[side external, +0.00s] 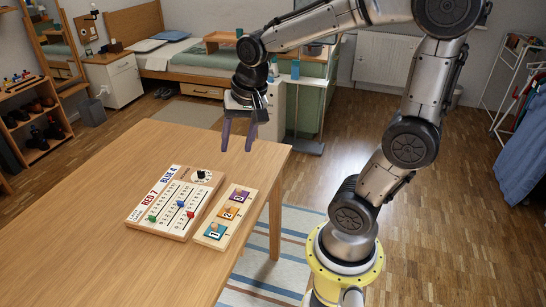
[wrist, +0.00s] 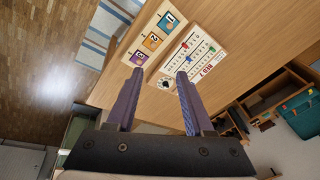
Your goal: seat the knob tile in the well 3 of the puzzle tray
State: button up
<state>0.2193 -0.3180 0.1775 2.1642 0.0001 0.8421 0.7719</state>
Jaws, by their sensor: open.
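The puzzle tray (side external: 236,222) is a narrow light-wood board near the table's right edge. It has a row of coloured squares: teal 1 (side external: 215,232), orange 2 (side external: 229,212) and purple 3 (side external: 240,196). Small tan knobs seem to stand on the squares; whether the tile at 3 is fully seated cannot be told. The tray also shows in the wrist view (wrist: 150,31), with the purple square (wrist: 139,57) nearest my fingers. My gripper (side external: 237,149) is open and empty, pointing down, above and beyond the tray's purple end. Its two purple-grey fingers also show in the wrist view (wrist: 160,73).
A wooden scoreboard (side external: 172,203) marked RED 7 and BLUE 4 lies just left of the tray, with coloured sliders and a black-knobbed dial (side external: 201,175). The wooden table (side external: 90,220) is otherwise largely clear. Its edge lies close to the tray's right, with floor beyond.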

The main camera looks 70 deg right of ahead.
jog(key=s+a+r+n+t, duration=0.2)
jog(key=s+a+n, duration=0.4)
jog(key=s+n, duration=0.4)
jog(key=shift+s+n+y, duration=0.4)
jog(key=shift+n, duration=0.3)
